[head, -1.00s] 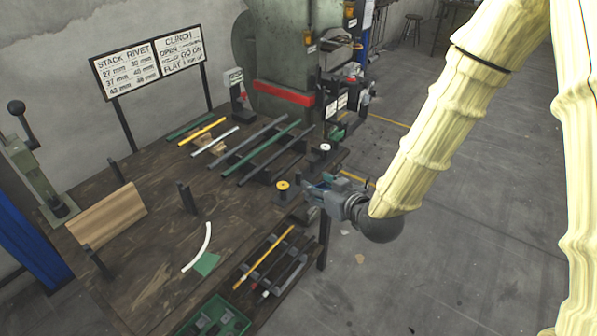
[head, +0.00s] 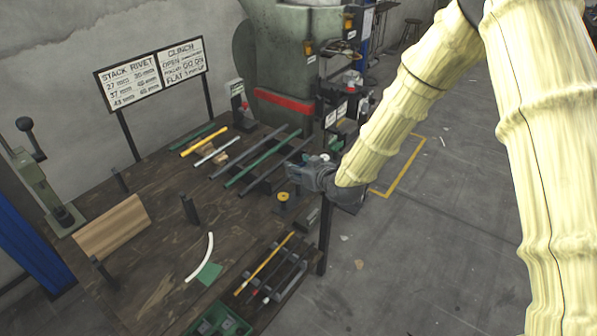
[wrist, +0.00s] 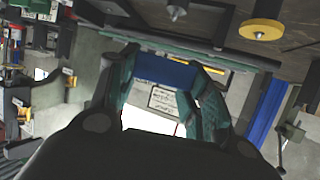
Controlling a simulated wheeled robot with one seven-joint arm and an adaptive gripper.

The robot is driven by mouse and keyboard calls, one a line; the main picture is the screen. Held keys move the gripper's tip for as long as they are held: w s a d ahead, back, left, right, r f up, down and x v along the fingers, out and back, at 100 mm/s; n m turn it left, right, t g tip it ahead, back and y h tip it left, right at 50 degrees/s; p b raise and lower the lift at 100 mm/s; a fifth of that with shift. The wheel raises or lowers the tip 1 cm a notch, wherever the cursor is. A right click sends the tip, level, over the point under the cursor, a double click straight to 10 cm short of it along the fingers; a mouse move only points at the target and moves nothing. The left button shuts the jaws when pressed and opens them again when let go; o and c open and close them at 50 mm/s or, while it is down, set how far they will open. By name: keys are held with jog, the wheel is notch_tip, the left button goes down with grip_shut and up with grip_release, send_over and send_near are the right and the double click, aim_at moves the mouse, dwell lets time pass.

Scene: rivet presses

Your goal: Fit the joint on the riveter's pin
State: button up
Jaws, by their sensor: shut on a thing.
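My gripper (head: 294,170) is at the right edge of the workbench, beside the yellow-topped spool. In the wrist view its dark teal fingers (wrist: 164,78) are in front of the camera, with a blue piece (wrist: 165,70) showing between their tips. It appears to be the held joint, but its shape is unclear. The green riveting press (head: 285,50) with a red band stands behind the bench. Its black and grey tooling (head: 340,105) is on its right side, beyond my gripper. I cannot make out the pin.
The wooden workbench (head: 150,225) holds long bars (head: 262,158) on a rack. A yellow spool (head: 283,196) stands close to my gripper and shows in the wrist view (wrist: 260,30). A lever press (head: 45,175) stands at left. Open floor (head: 440,240) lies right of the bench.

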aim_at(298, 174)
jog(key=shift+w+a, duration=0.15)
jog(key=shift+w, duration=0.3)
jog(key=shift+w+f+p, duration=0.1)
jog(key=shift+f+p, duration=0.7)
jog(key=shift+f, duration=1)
jog(key=shift+f, duration=0.2)
jog(key=o, duration=0.9)
jog(key=shift+r, duration=0.15)
jog(key=shift+r, duration=0.15)
jog(key=b+v, duration=0.2)
jog(key=v, duration=1)
jog(key=shift+b, duration=0.3)
jog(key=shift+f, duration=0.2)
